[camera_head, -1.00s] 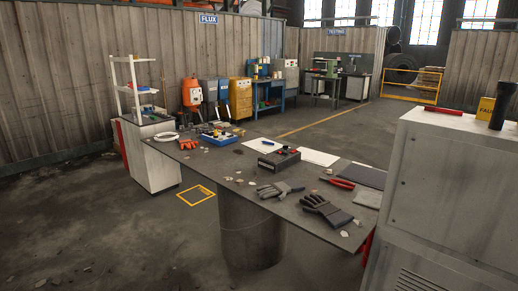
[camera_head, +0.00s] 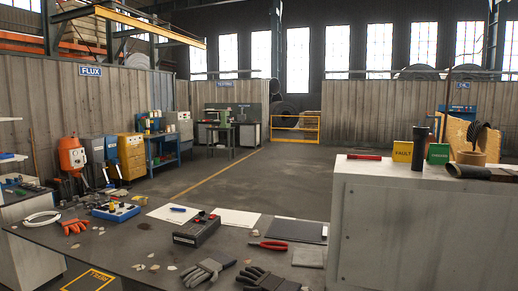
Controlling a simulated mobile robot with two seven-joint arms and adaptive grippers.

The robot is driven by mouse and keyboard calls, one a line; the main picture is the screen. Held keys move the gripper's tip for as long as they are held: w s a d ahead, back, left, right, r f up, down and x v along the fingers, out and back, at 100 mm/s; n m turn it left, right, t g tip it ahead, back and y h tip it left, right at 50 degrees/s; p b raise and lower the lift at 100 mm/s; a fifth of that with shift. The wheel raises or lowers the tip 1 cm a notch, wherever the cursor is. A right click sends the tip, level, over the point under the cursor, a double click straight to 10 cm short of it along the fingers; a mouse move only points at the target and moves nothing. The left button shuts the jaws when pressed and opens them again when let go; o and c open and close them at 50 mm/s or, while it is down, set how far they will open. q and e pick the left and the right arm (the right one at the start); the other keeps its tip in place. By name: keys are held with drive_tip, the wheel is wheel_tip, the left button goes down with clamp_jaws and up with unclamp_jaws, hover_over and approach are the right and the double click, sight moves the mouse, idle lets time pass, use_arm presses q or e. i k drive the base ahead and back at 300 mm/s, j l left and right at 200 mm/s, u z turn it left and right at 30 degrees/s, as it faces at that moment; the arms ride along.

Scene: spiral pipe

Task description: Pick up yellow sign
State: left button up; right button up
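The yellow sign (camera_head: 402,152), with the word FAULT on it, stands upright on top of the grey metal cabinet at the right. A dark cylinder (camera_head: 420,149) stands just right of it, and a green sign (camera_head: 438,154) is beyond that. Neither of my grippers shows in the head view.
A red-handled tool (camera_head: 364,157) lies left of the sign on the grey cabinet (camera_head: 400,220). A roll (camera_head: 471,158) and dark spiral part (camera_head: 484,138) are at its right. The dark table (camera_head: 110,245) holds gloves (camera_head: 265,280), a control box (camera_head: 197,230) and pliers (camera_head: 268,245). Open floor lies behind.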

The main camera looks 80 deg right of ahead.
sight(403, 151)
drive_tip(key=u, duration=6)
